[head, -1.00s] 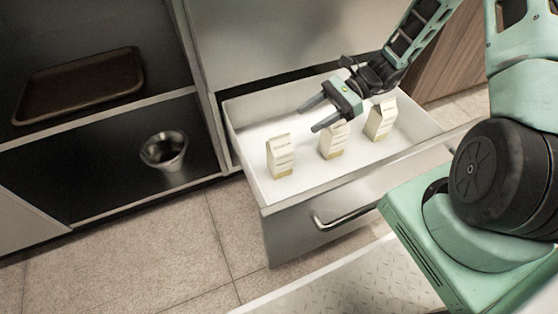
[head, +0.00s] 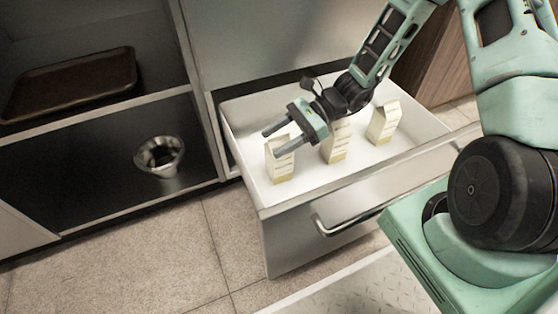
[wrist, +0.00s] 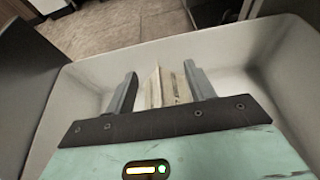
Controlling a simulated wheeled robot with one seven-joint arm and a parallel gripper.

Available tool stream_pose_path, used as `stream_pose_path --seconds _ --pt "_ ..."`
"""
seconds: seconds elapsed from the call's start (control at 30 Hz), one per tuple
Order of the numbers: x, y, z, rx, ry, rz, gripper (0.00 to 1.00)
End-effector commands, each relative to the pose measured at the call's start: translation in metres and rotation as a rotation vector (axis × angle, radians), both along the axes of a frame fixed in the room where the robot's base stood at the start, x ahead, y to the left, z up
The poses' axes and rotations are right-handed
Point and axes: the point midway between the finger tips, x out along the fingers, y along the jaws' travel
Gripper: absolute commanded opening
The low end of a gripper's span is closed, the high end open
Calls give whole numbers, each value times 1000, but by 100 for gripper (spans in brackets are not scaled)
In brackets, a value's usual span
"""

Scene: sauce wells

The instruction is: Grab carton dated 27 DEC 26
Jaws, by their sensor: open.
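Three cream cartons with yellowish bottoms stand upright in the open white drawer: a left carton (head: 281,165), a middle carton (head: 337,145) and a right carton (head: 384,122). Their printed dates are too small to read. My gripper (head: 275,138) is open over the left carton, its fingers at about the carton's top. In the wrist view a carton (wrist: 156,88) shows between the open fingers (wrist: 158,88), with a gap on each side. The middle carton is partly hidden behind my gripper in the head view.
The open drawer (head: 350,187) has a front wall with a bar handle. Left of it, a shelf unit holds a brown tray (head: 70,88) above and a metal bowl (head: 160,157) below. The drawer floor around the cartons is clear.

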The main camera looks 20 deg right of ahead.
Motion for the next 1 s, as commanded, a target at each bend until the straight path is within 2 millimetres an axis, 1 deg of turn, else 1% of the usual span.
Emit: stream_pose_path --seconds 0.07,0.1,0.17,0.2,0.27,0.3,0.77,0.87,0.97,1.0 --pt "0 0 0 0 0 0 54" --pt "0 0 0 0 0 0 49" --pt "0 0 0 0 0 0 32" --pt "0 0 0 0 0 0 21" --pt "0 -1 0 0 0 0 4" --pt "0 -1 0 0 0 0 0" --pt "-1 -2 -2 -6 3 -1 0" --pt "0 -2 6 -6 2 -2 0" --pt "0 -3 23 -7 1 -2 0" --pt "0 -3 31 -7 0 -2 0"
